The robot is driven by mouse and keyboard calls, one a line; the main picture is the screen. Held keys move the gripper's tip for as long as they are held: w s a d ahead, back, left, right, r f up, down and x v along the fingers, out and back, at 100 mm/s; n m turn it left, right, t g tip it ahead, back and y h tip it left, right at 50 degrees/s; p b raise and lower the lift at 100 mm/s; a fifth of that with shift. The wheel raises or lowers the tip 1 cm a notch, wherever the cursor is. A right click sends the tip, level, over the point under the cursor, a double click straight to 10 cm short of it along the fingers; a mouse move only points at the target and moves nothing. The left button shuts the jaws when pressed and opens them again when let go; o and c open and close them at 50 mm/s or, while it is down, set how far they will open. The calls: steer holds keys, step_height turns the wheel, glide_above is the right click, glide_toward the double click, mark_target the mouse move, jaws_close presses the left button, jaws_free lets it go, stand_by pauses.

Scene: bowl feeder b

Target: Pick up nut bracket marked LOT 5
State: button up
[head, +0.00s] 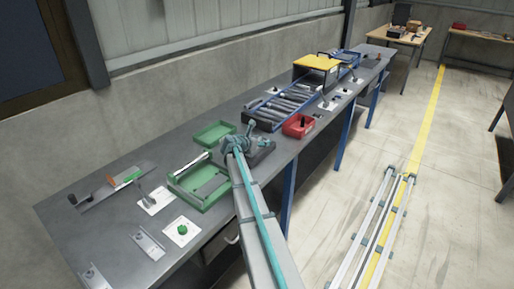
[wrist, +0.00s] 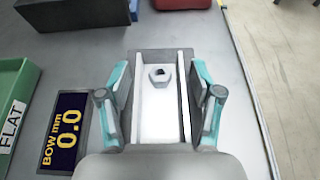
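My gripper (wrist: 160,95) is open in the wrist view, with one teal finger on each side of a pale bracket. The bracket (wrist: 159,112) is a narrow plate with a grey nut on it, lying lengthwise between two raised side strips. I cannot tell whether the fingers touch its sides, and no LOT mark is readable. In the head view my gripper (head: 237,145) is low over the bench beside a dark block, and the bracket under it is hidden. Two other pale brackets, a nearer one (head: 94,277) and a farther one (head: 149,246), lie at the bench's left end.
A display reading BOW mm 0.0 (wrist: 66,132) is left of my gripper. A green tray marked FLAT (wrist: 14,98) lies farther left. Another green tray (head: 213,132), a red bin (head: 299,126) and a blue-framed roller unit (head: 284,105) stand along the bench (head: 110,220).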

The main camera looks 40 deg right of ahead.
steer(key=c, duration=1)
steer(key=shift+r, duration=0.2)
